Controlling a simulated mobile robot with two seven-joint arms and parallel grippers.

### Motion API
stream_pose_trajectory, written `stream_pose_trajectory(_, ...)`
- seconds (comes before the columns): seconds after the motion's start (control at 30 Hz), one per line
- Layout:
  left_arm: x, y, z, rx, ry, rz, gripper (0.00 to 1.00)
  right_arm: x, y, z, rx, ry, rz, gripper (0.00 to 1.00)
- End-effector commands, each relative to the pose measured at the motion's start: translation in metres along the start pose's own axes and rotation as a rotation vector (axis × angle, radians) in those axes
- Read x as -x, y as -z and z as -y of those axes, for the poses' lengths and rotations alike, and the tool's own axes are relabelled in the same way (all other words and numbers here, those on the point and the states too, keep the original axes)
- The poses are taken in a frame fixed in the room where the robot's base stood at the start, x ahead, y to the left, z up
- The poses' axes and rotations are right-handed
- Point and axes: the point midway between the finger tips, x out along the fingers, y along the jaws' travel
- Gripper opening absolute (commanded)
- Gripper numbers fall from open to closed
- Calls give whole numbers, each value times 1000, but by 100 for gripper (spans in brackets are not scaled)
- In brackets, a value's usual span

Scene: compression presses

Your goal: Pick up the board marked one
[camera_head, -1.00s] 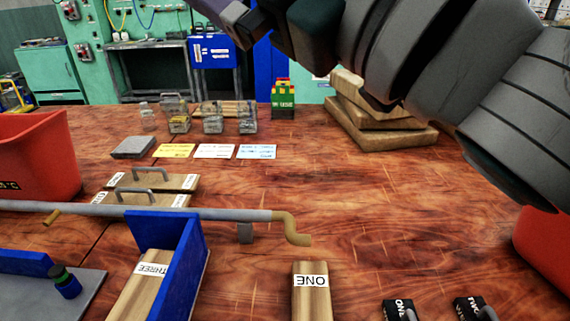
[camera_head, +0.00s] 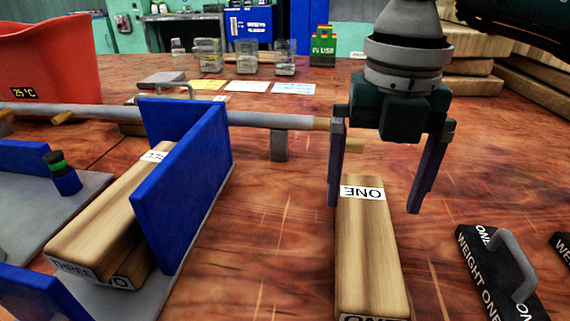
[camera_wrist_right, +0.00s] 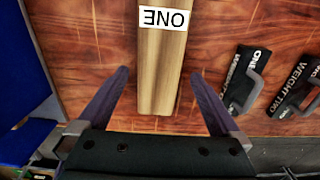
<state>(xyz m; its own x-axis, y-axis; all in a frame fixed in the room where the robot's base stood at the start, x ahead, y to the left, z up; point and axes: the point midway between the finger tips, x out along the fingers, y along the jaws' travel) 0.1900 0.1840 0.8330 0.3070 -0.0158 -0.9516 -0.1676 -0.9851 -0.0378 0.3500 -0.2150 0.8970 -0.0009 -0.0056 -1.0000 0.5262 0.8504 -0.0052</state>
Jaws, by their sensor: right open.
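The board marked one (camera_head: 368,250) is a light wooden block lying on the table, with white ONE labels at its far end and on its near end. It also shows in the right wrist view (camera_wrist_right: 157,70), running between the fingers. My right gripper (camera_head: 374,205) is open and empty, pointing down over the far end of the board. Its fingers stand to the left and right of the board, apart from it as far as I can tell. My left gripper is in neither view.
A blue-walled press (camera_head: 185,190) holding boards marked two and three stands left of the board. Black weights (camera_head: 490,280) lie to the right. A grey rod (camera_head: 250,119) runs behind, near the gripper. A red bin (camera_head: 45,70) stands at the far left.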

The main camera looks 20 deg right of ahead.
Motion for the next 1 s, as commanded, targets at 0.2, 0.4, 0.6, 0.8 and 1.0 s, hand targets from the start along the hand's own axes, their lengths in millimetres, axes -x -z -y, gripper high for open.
stream_pose_trajectory(0.2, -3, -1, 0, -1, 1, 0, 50, -22, 1, 0, 2, -1, -4, 100)
stream_pose_trajectory(0.4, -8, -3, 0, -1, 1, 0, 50, -54, -1, 0, 3, -3, -5, 100)
stream_pose_trajectory(0.6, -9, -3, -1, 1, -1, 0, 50, -64, -1, 0, 4, -5, -2, 100)
stream_pose_trajectory(0.8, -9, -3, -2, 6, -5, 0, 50, -63, -1, 0, 4, -5, -2, 93)
stream_pose_trajectory(1.0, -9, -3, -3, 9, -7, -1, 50, -63, -1, 0, 4, -5, -2, 71)
